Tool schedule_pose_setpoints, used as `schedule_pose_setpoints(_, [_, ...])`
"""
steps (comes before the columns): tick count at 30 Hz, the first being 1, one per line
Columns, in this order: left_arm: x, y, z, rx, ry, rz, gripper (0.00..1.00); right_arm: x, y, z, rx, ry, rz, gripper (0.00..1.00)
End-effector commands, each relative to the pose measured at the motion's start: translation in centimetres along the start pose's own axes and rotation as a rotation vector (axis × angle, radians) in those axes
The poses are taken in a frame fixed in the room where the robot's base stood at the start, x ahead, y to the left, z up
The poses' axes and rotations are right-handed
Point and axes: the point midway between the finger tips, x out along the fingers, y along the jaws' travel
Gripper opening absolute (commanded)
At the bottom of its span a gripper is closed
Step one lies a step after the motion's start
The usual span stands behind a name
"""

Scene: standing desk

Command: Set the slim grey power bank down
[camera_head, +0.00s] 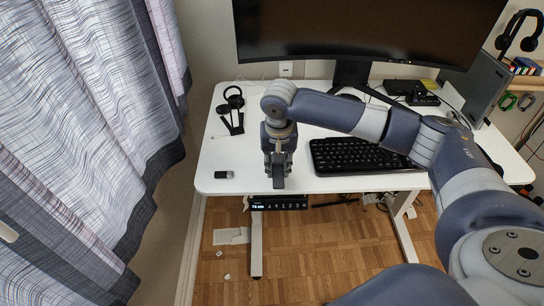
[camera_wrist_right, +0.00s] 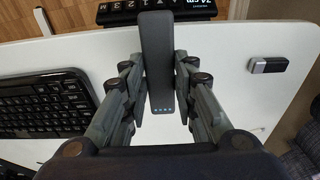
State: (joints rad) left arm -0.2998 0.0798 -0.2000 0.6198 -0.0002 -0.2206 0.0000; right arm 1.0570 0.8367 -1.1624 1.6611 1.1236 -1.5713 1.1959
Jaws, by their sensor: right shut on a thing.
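The slim grey power bank (camera_wrist_right: 157,50) is a long dark grey bar with small blue lights at one end. My right gripper (camera_wrist_right: 160,80) is shut on it, with a finger on each long side. In the head view my right gripper (camera_head: 278,163) points down over the front part of the white desk (camera_head: 225,150), left of the keyboard. The power bank (camera_head: 278,180) shows there below the fingers, close to the desk's front edge. I cannot tell whether it touches the desk top. My left gripper is not in view.
A black keyboard (camera_head: 352,155) lies right of the gripper. A small black and silver device (camera_head: 224,175) lies at the front left corner. A black stand (camera_head: 234,118) is behind it, and a monitor (camera_head: 365,30) stands at the back. The desk between device and gripper is clear.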

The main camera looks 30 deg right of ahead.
Motion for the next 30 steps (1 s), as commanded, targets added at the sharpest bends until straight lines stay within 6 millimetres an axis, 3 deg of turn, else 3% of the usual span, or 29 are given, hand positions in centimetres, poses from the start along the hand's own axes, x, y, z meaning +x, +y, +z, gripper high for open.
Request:
schedule_pose_setpoints(6, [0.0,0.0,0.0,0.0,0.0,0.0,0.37,0.7,-1.1,-3.6,0.002,0.002,-0.002,0.01])
schedule_pose_setpoints(13, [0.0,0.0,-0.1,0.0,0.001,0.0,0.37,1.3,-1.7,-6.0,0.001,0.001,-0.001,0.01])
schedule_pose_setpoints(18, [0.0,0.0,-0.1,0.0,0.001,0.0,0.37,1.6,-1.8,-6.4,-0.002,0.001,0.0,0.01])
schedule_pose_setpoints(25, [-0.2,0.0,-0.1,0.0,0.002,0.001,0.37,4.4,-1.7,-6.0,-0.002,-0.001,0.002,0.01])
schedule_pose_setpoints(30, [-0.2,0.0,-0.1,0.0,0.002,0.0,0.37,4.9,-1.8,-6.0,-0.001,0.001,-0.001,0.01])
